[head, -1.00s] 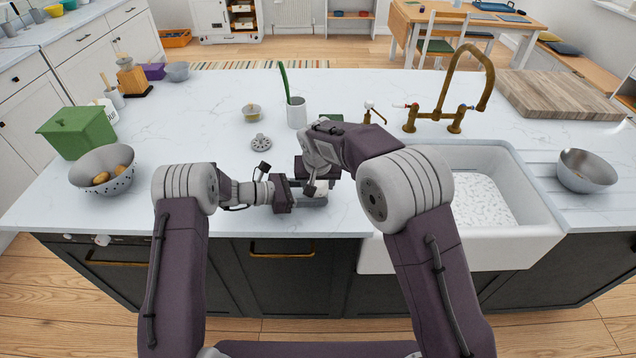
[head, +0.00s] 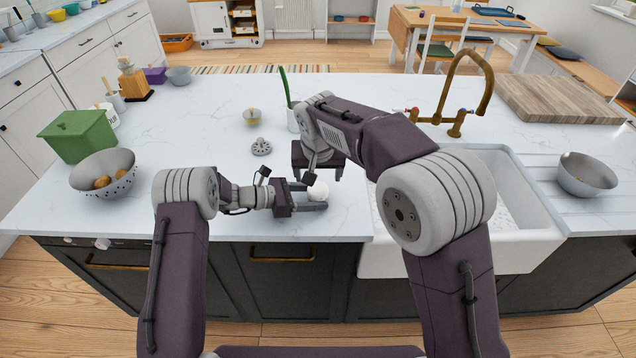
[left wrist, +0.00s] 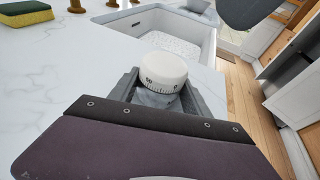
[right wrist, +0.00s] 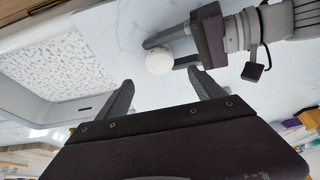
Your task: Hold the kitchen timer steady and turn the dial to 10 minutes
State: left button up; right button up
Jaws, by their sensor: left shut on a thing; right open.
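The kitchen timer has a round white dial (head: 318,190) with dark marks around its side. In the left wrist view the dial (left wrist: 163,72) sits on a grey body (left wrist: 158,98) between my left fingers. My left gripper (head: 310,195) is shut on the timer near the counter's front edge. My right gripper (right wrist: 158,90) is open and empty. In the right wrist view the white dial (right wrist: 159,62) lies beyond its fingertips, apart from them. I cannot read the dial's setting.
A white sink (head: 530,200) is to the right, with a brass tap (head: 460,100) behind it. A grey disc-like object (head: 261,147) lies behind the timer, and a cup (head: 292,120) stands at the back.

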aim_at(318, 189)
jog(key=v, duration=0.3)
jog(key=w+f+n, duration=0.1)
jog(key=f, duration=0.2)
jog(key=w+f+n+y, duration=0.1)
jog(key=w+f, duration=0.1)
jog(key=f, duration=0.2)
jog(key=w+f+n, duration=0.1)
jog(key=f, duration=0.3)
jog(key=shift+w+d+f+n, duration=0.1)
jog(key=shift+w+d+n, duration=0.1)
jog(key=shift+n, duration=0.1)
jog(key=c, duration=1.4)
jog(key=shift+a+m+h, duration=0.2)
jog(key=shift+m+h, duration=0.1)
jog(key=shift+m, duration=1.2)
